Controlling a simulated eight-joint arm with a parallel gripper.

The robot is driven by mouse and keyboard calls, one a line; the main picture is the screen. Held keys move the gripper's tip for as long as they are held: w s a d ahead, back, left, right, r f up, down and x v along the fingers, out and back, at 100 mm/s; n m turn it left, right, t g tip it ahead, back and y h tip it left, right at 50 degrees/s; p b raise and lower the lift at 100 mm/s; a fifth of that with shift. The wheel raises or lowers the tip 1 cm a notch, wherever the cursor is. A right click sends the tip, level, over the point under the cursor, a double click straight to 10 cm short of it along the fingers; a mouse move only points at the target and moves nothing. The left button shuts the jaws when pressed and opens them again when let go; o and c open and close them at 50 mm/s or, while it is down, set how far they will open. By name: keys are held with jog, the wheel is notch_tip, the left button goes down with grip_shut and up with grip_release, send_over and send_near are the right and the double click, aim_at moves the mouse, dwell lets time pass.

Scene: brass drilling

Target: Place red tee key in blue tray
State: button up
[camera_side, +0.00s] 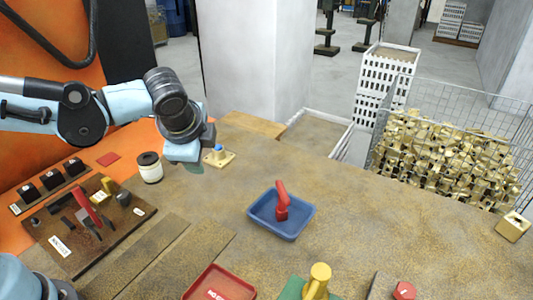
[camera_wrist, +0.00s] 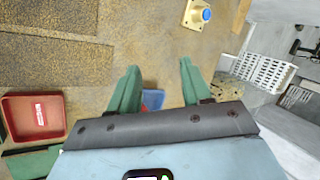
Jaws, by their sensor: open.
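The red tee key (camera_side: 282,200) is inside the blue tray (camera_side: 303,225), in the middle of the bench in the side view. It leans there with its handle above the rim. My gripper (camera_wrist: 158,76) is open, with two green fingers apart and nothing between their tips. In the side view, my wrist is above the bench, to the upper left of the tray and well apart from it. In the wrist view, a small part of the blue tray (camera_wrist: 153,98) shows between the fingers; the rest is hidden behind my gripper.
A brass block with a blue button (camera_side: 219,156) and a white jar (camera_side: 149,168) are near my wrist. A dark fixture board with a red lever (camera_side: 88,208) is at left. A red tray (camera_side: 219,283) is in front. A wire basket of brass parts (camera_side: 450,150) is at right.

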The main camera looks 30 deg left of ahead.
jog(key=s+a+n+t+h, duration=0.2)
jog(key=s+a+n, duration=0.4)
jog(key=n, duration=0.6)
jog(key=shift+s+a+f+h, duration=0.25)
jog(key=shift+s+f+h, duration=0.2)
jog(key=shift+s+h, duration=0.2)
